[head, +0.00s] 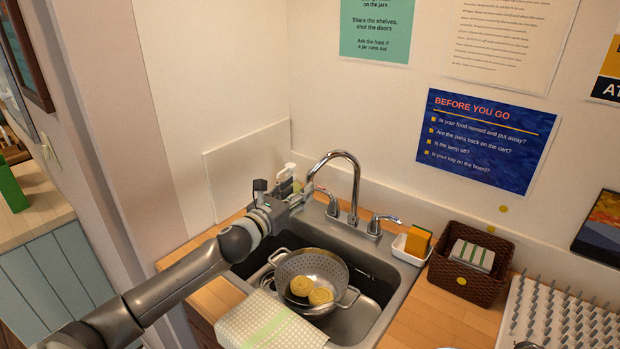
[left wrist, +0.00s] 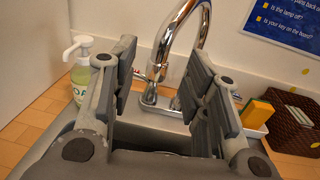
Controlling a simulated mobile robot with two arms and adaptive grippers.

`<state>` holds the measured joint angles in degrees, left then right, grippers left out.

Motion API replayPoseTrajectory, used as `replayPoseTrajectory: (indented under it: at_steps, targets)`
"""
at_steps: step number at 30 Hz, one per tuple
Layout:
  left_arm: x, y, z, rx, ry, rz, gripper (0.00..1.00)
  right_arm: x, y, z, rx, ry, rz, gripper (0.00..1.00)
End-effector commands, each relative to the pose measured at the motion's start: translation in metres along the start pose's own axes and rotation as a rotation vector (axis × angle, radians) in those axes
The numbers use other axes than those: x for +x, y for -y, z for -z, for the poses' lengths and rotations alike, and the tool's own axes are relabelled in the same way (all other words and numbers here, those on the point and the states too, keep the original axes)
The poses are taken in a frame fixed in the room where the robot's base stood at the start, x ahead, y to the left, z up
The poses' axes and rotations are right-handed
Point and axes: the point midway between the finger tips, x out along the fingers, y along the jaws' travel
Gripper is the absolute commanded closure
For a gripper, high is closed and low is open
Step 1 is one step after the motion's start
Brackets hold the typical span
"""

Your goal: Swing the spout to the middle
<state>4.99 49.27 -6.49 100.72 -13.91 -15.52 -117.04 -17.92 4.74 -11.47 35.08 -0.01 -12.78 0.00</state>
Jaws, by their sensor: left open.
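The chrome gooseneck spout (head: 356,175) rises from the faucet base behind the sink and arches over to the left, its outlet end near my left gripper (head: 305,190). My left gripper is open and empty. I cannot tell whether a finger touches the spout. My right gripper is not in view.
A soap bottle (left wrist: 80,72) stands behind my left gripper. Lever handles (head: 384,220) flank the spout. A sponge holder (head: 408,250) and a brown basket (head: 470,277) stand right; a towel (head: 262,322) hangs in front.

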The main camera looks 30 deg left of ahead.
Motion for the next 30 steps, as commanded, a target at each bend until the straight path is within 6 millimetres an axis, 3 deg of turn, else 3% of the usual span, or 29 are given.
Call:
replayPoseTrajectory:
  at_steps: [8, 15, 28, 30]
  targets:
    - [0.038, 0.001, -0.003, -0.003, 0.002, -0.001, 0.57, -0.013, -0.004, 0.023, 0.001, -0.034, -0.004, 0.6]
    - [0.059, 0.0, -0.001, -0.001, -0.001, 0.0, 0.57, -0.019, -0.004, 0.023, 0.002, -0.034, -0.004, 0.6]
    - [0.065, 0.001, 0.0, -0.001, -0.001, 0.001, 0.57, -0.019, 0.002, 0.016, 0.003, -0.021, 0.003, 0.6]
    - [0.065, 0.001, 0.0, -0.001, -0.001, 0.001, 0.64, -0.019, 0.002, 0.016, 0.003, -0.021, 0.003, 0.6]
